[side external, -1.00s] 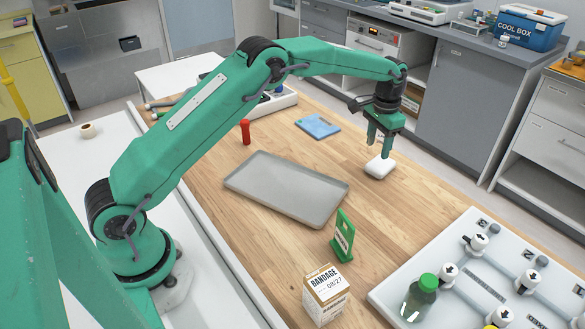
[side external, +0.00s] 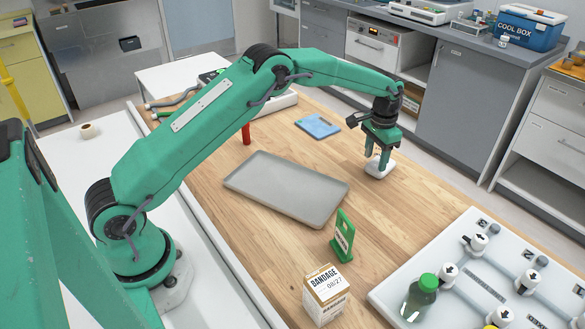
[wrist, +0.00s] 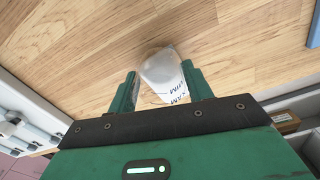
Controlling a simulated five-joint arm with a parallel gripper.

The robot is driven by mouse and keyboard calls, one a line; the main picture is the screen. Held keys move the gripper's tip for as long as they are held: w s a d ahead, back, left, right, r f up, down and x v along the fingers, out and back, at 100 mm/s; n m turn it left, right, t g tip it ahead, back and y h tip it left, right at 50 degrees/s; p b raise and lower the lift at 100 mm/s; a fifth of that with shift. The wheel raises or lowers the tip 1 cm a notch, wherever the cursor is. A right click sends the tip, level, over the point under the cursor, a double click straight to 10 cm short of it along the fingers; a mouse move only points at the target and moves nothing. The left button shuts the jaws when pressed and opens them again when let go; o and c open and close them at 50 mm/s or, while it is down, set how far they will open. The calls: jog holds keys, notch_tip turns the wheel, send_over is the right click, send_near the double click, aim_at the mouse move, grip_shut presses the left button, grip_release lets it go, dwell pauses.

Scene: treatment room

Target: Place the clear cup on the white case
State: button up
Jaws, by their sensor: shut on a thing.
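The white case (side external: 384,172) lies on the wooden table, right of the grey tray, directly below my gripper (side external: 377,156). In the wrist view my gripper (wrist: 160,88) has its two green fingers either side of a pale, see-through cup (wrist: 158,68) and is shut on it. White surface with dark lettering shows beside and through the cup; I cannot tell which parts belong to the case. In the side view the cup is hard to make out between the fingers. It is at the case's top, but I cannot tell whether they touch.
A grey tray (side external: 287,188) lies left of the case. A blue item (side external: 318,126) lies behind it, and a red cylinder (side external: 246,133) stands farther left. A green stand (side external: 342,236), a bandage box (side external: 326,296) and a white valve board (side external: 470,265) are nearer.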

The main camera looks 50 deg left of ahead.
jog(key=o, duration=1)
jog(key=shift+f, duration=0.1)
notch_tip(320, 180, up, 12)
jog(key=shift+r, duration=0.2)
dwell(0.4)
